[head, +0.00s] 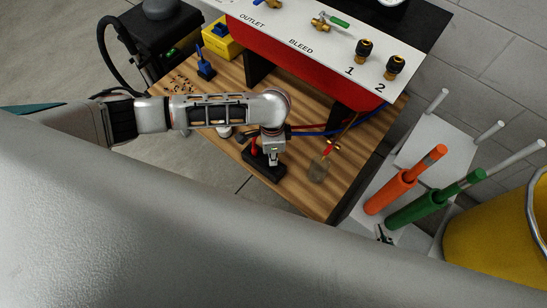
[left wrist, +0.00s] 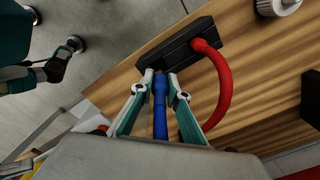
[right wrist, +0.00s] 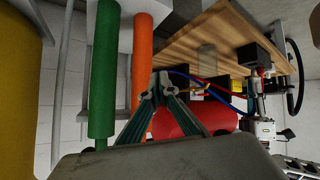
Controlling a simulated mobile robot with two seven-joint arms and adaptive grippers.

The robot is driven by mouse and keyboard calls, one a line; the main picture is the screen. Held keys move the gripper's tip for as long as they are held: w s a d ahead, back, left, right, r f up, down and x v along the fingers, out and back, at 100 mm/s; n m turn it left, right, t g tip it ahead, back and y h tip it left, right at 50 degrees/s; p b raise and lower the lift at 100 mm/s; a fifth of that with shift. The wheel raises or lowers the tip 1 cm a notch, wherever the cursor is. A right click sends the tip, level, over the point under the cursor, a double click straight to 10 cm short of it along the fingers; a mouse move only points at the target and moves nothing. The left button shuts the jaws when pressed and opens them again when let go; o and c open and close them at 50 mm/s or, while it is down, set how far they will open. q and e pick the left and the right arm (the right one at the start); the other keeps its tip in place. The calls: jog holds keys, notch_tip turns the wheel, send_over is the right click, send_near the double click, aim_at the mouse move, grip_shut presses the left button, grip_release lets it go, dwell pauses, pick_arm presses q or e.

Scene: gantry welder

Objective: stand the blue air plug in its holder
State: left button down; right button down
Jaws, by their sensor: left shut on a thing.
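The blue air plug (left wrist: 160,100) is between the fingers of my left gripper (left wrist: 161,77), which is shut on it. Its far end is at the near edge of the black holder (left wrist: 150,62); whether it is inside a socket is hidden. A red plug with a curved red hose (left wrist: 222,85) stands in the same holder. In the head view my left gripper (head: 272,158) points down over the black holder (head: 262,171) on the wooden bench. My right gripper (right wrist: 159,77) looks shut and empty, near the green and orange tubes; it also shows in the head view (head: 383,235).
The red machine (head: 300,65) with a white panel stands behind. Orange (head: 391,193) and green (head: 412,210) tubes and a yellow bin (head: 490,230) are at the right. The bench's left part holds a small blue-topped stand (head: 205,65) and brass bits.

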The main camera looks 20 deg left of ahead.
pick_arm(q)
jog(key=f, duration=0.2)
jog(key=shift+s+f+b, duration=0.2)
jog(key=shift+f+b, duration=0.1)
jog(key=shift+f, duration=0.05)
jog(key=shift+w+f, duration=0.1)
jog(key=shift+f, duration=0.15)
jog(key=shift+w+r, duration=0.1)
jog(key=shift+r, duration=0.1)
jog(key=shift+f, duration=0.45)
pick_arm(e)
jog(key=shift+w+r, duration=0.15)
jog(key=shift+w, duration=0.35)
pick_arm(q)
jog(key=shift+f, duration=0.15)
pick_arm(e)
jog(key=shift+s+a, duration=0.1)
pick_arm(q)
jog(key=c, duration=2)
grip_release()
jog(key=shift+o, duration=0.2)
pick_arm(e)
jog(key=shift+s+a+f, duration=0.1)
jog(key=shift+s+f, duration=0.15)
jog(key=shift+s, duration=0.15)
